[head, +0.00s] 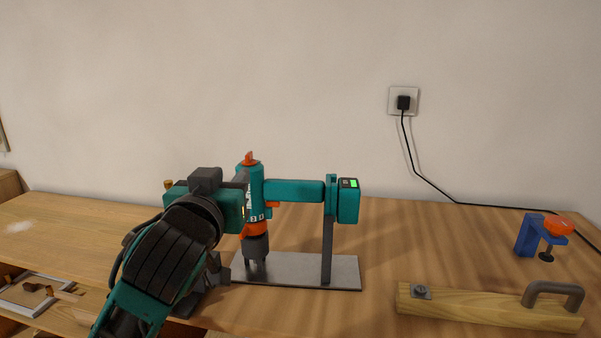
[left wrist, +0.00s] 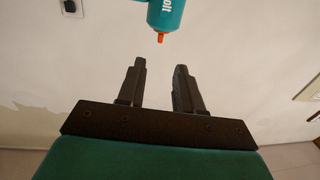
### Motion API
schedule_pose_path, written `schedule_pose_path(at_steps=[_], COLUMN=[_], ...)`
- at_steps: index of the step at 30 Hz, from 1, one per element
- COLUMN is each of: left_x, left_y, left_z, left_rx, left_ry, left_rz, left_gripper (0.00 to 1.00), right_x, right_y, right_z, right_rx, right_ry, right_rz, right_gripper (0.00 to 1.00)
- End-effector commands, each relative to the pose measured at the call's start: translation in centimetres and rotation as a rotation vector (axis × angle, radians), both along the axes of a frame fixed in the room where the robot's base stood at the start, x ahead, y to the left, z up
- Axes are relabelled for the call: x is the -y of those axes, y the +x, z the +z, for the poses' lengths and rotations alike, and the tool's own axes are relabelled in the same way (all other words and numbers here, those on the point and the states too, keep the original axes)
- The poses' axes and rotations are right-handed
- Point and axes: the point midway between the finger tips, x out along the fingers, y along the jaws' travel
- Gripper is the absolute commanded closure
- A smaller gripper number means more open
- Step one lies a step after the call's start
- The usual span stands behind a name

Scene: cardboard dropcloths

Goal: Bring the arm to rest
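My left arm comes in from the lower left in the head view, black and teal, bent over the near left part of the bench. My left gripper (head: 241,180) is beside the upper part of a teal and orange upright tool (head: 256,207), whose body hides part of that area. In the left wrist view the two dark fingers of the gripper (left wrist: 160,70) stand apart with nothing between them. The tool's teal body with an orange tip (left wrist: 165,14) shows beyond them, apart from the fingertips. My right gripper is not in view.
The tool hangs from a teal stand (head: 293,190) on a grey metal plate (head: 343,270). A wooden block with a handle (head: 480,309) and a blue clamp (head: 527,235) lie right. A black cable (head: 430,182) runs from a wall socket. The wooden bench (head: 400,240) is clear between.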

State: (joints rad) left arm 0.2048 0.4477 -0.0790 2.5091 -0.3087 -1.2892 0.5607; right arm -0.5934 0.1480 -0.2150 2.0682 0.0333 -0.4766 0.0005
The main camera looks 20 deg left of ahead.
Motion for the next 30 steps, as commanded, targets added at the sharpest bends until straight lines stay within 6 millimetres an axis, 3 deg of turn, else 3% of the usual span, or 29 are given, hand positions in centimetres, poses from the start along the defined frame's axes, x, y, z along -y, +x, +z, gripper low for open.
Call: schedule_pose_path(at_steps=[5, 8, 11, 15, 18, 21, 28, 30], left_x=[0.1, 0.6, 1.6, 3.9, 5.6, 7.2, 10.6, 10.6], left_y=[0.0, -0.2, -1.3, -5.2, -9.0, -12.9, -22.0, -19.9], left_z=[-0.7, -3.7, -9.5, -19.1, -24.4, -28.4, -34.3, -33.7], left_rx=[-0.02, -0.114, -0.296, -0.62, -0.821, -0.989, -1.301, -1.221], left_ry=[-0.001, -0.005, -0.009, -0.019, -0.029, -0.044, -0.098, -0.078], left_rz=[-0.003, -0.018, -0.05, -0.13, -0.199, -0.267, -0.428, -0.43], left_gripper=[0.65, 0.65, 0.65, 0.65, 0.65, 0.65, 0.65, 0.65], right_x=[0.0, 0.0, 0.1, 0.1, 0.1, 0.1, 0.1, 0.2], right_y=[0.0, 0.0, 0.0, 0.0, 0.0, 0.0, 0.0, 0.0], right_z=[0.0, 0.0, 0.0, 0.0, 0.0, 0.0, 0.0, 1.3], right_rx=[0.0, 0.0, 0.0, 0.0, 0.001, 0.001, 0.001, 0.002], right_ry=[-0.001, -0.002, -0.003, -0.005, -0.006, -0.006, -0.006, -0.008], right_rz=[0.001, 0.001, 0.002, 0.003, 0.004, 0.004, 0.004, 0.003], right_gripper=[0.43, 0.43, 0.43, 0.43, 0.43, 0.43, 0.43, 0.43])
